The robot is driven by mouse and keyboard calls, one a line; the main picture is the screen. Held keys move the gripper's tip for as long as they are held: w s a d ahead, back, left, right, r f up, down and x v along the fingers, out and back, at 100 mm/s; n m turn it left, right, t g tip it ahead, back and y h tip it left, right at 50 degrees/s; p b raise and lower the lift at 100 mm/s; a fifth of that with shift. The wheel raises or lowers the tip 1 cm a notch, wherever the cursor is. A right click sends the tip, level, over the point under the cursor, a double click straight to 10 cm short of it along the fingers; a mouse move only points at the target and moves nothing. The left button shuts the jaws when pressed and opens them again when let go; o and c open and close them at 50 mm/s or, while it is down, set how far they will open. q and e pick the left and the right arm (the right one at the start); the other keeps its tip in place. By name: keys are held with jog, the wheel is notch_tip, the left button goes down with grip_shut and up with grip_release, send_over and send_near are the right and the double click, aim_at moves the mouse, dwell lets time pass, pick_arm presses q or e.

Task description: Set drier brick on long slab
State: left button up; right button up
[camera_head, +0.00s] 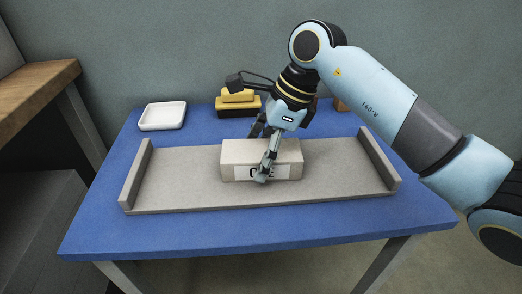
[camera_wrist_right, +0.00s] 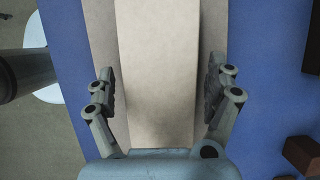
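A pale beige brick (camera_head: 239,154) with a white label on its front face rests on the long grey slab (camera_head: 185,183), near its middle. The label's lettering is partly hidden by a finger. My right gripper (camera_head: 261,155) is lowered over the brick, one finger before its front face and the other behind it. In the right wrist view the brick (camera_wrist_right: 158,80) lies between the two spread fingers (camera_wrist_right: 164,92). My left gripper is not in view.
The slab has raised end walls and stands on a blue table (camera_head: 110,219). Behind it are a white dish (camera_head: 162,116), a yellow stack (camera_head: 238,96) on a dark base, and a brown block (camera_head: 340,104). The slab is clear on both sides of the brick.

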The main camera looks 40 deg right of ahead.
jog(key=shift+r, duration=0.2)
jog(key=p+v, duration=0.2)
jog(key=v, duration=1)
jog(key=shift+s+f, duration=0.1)
jog(key=shift+f, duration=0.1)
